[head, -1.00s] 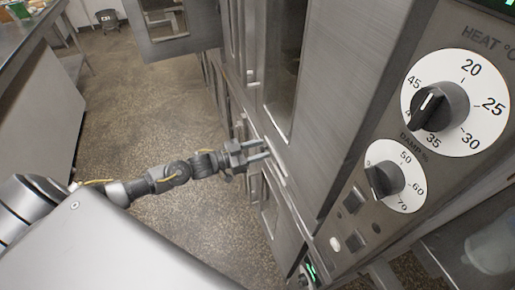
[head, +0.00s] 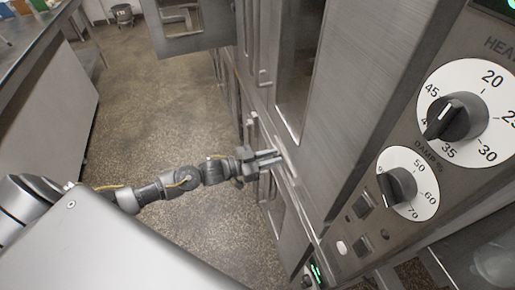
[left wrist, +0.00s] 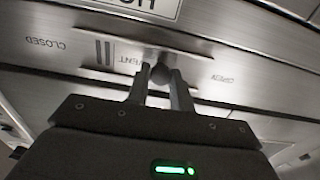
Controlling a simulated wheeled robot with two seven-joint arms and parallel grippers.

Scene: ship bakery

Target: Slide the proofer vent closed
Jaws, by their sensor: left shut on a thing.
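The proofer vent (left wrist: 105,52) shows upside down in the left wrist view, as a metal strip with dark slots. Its CLOSED label (left wrist: 45,43) is at the left and its OPEN label (left wrist: 224,80) at the right. A dark round vent knob (left wrist: 161,73) stands between them, a little nearer OPEN. My left gripper (left wrist: 160,82) is shut on this knob, one finger on each side. In the head view my left gripper (head: 279,158) reaches the front of the steel proofer (head: 345,110); the knob is hidden there. My right gripper is not in view.
A control panel with a heat dial (head: 457,115) and a damp dial (head: 400,186) is at the right. Buttons (head: 361,206) sit below the dials. A steel counter (head: 60,60) stands at the left. The floor (head: 150,100) between is clear.

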